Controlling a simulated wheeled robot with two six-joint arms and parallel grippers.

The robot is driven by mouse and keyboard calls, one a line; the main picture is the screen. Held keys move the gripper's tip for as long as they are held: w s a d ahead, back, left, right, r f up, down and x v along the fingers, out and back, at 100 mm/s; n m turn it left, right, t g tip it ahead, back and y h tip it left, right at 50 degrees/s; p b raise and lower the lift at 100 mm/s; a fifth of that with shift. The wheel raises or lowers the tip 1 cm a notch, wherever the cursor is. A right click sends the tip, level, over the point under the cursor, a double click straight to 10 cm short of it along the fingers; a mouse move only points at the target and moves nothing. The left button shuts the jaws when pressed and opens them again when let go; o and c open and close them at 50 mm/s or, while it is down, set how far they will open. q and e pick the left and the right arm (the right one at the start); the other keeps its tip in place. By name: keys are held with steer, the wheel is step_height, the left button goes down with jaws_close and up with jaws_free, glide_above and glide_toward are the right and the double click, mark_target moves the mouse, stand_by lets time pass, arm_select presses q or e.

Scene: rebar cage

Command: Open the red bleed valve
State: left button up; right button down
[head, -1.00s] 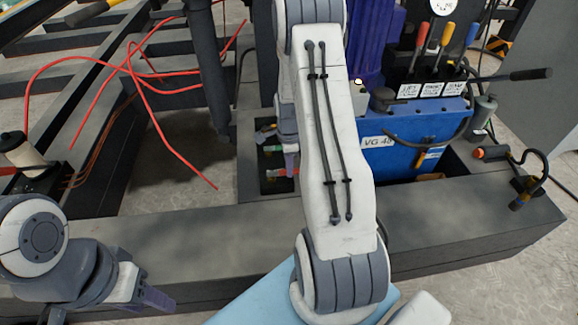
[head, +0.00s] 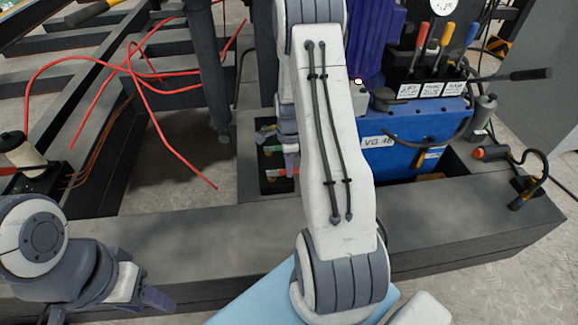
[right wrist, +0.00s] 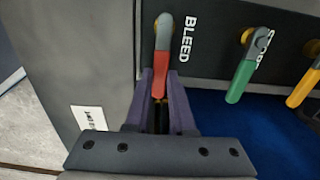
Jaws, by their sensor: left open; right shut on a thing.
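The red bleed valve lever (right wrist: 162,65) is in the right wrist view, on a dark panel beside the printed word BLEED. It points toward my gripper. My right gripper (right wrist: 161,88) is shut on the red lever's handle, with one finger on each side of it. In the head view my right gripper (head: 291,165) reaches down into the frame's recess, close to the red handle (head: 279,172); my arm hides much of this area. My left gripper (head: 152,300) is open and empty at the lower left, away from the valve.
A green lever (right wrist: 242,80) and a yellow lever (right wrist: 303,88) sit to the right of the red one. A blue pump unit (head: 400,150) with several coloured levers stands right of my arm. Loose red rods (head: 165,140) lie at the left.

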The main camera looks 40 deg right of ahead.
steer(key=n+p, duration=0.2)
steer(key=shift+w+d+r+p, duration=0.15)
steer(key=shift+w+r+p, duration=0.05)
steer(key=shift+w+p, duration=0.15)
steer(key=w+n+p, duration=0.1)
steer(key=n+p, duration=0.1)
steer(key=shift+w+d+n, duration=0.15)
steer(key=shift+n, duration=0.15)
steer(key=w+n+p, duration=0.1)
steer(key=n+p, duration=0.1)
steer(key=shift+w+n+p, duration=0.15)
steer(key=shift+n+p, duration=0.15)
steer(key=shift+p, duration=0.05)
steer(key=w+n+p, duration=0.1)
steer(key=n, duration=0.1)
steer(key=shift+w+n+p, duration=0.15)
steer(key=shift+n+p, duration=0.25)
steer(key=w+n+p, duration=0.1)
steer(key=n, duration=0.1)
steer(key=w+a+n+p, duration=0.1)
steer(key=n, duration=0.1)
steer(key=shift+a+f, duration=0.1)
steer(key=shift+w+a+n+p, duration=0.3)
steer(key=shift+a+n+p, duration=0.05)
steer(key=shift+n, duration=0.7)
steer(key=shift+w+a+n+p, duration=0.25)
steer(key=shift+a+n+p, duration=0.05)
steer(key=shift+n, duration=0.75)
steer(key=shift+f, duration=0.1)
